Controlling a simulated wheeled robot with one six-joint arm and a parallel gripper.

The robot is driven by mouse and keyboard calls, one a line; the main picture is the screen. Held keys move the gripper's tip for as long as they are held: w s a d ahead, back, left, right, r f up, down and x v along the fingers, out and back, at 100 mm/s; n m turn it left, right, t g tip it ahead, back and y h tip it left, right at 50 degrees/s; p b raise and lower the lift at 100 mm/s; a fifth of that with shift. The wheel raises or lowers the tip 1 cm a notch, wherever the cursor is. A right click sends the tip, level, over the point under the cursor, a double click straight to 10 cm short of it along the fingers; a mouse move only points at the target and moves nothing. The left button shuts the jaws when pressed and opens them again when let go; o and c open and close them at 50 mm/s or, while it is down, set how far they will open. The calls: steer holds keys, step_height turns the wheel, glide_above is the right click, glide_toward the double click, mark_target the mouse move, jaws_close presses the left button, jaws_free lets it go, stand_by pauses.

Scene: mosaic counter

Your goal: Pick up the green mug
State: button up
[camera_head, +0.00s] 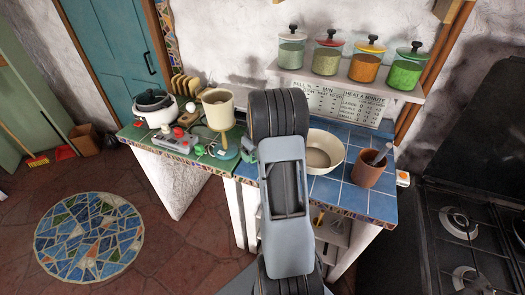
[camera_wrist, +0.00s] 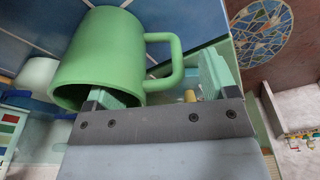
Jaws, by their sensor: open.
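The green mug (camera_wrist: 105,52) fills the left middle of the wrist view, with its open mouth toward the camera and its handle pointing right. My gripper (camera_wrist: 163,82) is open right at it. One finger shows at the mug's mouth and the other stands to the right, just past the handle. The handle lies between the two fingers. I cannot tell whether either finger touches the mug. In the head view my arm covers most of the place where the mug and gripper are.
On the blue tiled counter (camera_head: 339,193) stand a cream bowl (camera_head: 323,152) and a brown cup (camera_head: 367,170) with a utensil. To the left are a beige pot (camera_head: 217,108), a white cooker (camera_head: 156,108) and a toaster-like grey device (camera_head: 173,141). Jars (camera_head: 327,55) line a shelf above.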

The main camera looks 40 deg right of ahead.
steer(key=shift+w+f, duration=0.1)
steer(key=shift+f, duration=0.3)
steer(key=c, duration=1.3)
steer(key=shift+r, duration=0.1)
steer(key=shift+r, duration=0.5)
step_height(320, 180, up, 2)
steer(key=shift+r+b, duration=0.15)
steer(key=shift+b, duration=0.2)
steer(key=s+a+r+b, duration=0.1)
steer(key=s+a+r, duration=0.2)
steer(key=s+a+r+b, duration=0.1)
steer(key=s+a+r, duration=0.2)
steer(key=s, duration=0.1)
steer(key=s+a+r+b, duration=0.1)
steer(key=s+a+r, duration=0.2)
steer(key=shift+s+r+b, duration=0.3)
steer(key=shift+s+b, duration=0.1)
